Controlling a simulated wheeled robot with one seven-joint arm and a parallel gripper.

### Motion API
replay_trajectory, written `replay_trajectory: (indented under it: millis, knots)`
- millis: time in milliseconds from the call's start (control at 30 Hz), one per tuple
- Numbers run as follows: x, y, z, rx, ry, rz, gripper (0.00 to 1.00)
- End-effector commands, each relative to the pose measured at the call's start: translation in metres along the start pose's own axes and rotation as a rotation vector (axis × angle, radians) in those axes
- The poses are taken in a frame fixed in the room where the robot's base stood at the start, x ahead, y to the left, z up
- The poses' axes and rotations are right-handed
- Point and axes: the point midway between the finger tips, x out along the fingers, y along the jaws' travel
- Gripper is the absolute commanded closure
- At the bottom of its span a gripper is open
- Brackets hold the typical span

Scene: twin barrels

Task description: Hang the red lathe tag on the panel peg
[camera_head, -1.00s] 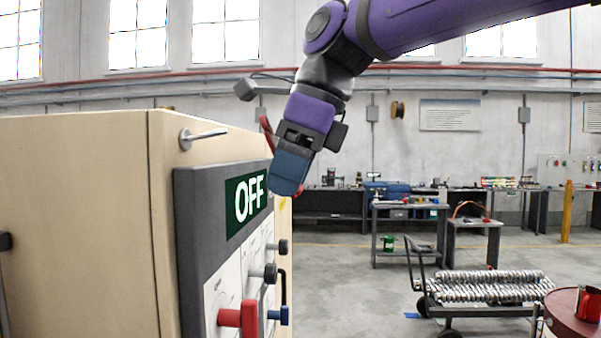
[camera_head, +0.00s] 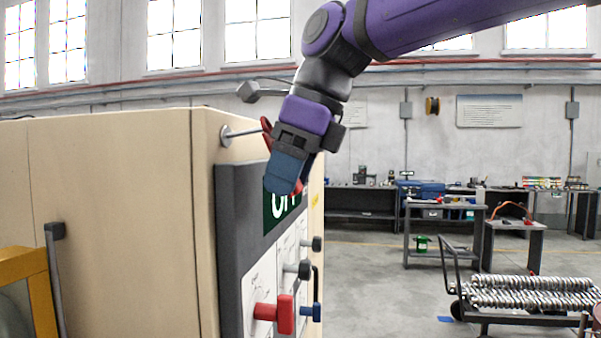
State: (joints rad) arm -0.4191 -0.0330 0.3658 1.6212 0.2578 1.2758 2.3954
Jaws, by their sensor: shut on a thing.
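My gripper (camera_head: 287,180), with blue fingers pointing down, is shut on the red tag (camera_head: 267,136). Only the tag's upper left edge and a small red bit by the fingertips show; my gripper hides the rest. The metal panel peg (camera_head: 241,132) sticks out to the right from a round base near the top of the beige cabinet's side. In the picture the peg's outer end meets the tag's upper left edge. I cannot tell whether it touches the tag or passes through a hole. My fingers cover part of the OFF sign (camera_head: 279,211).
The beige cabinet (camera_head: 115,190) fills the left. Its dark control panel (camera_head: 232,210) carries a red handle (camera_head: 283,314) and several knobs below my gripper. A yellow frame (camera_head: 38,292) stands at lower left. A cart with metal rods (camera_head: 530,291) and benches stand right, beyond open floor.

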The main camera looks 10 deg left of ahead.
Motion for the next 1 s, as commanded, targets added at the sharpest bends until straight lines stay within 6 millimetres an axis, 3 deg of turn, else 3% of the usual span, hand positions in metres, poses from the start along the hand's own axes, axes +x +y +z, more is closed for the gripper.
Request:
replay_trajectory:
  millis: [400,1000]
  knots:
    - [0.011,0.000,0.014,0.000,-0.001,0.000,0.58]
    - [0.013,0.000,0.017,0.000,-0.001,0.000,0.58]
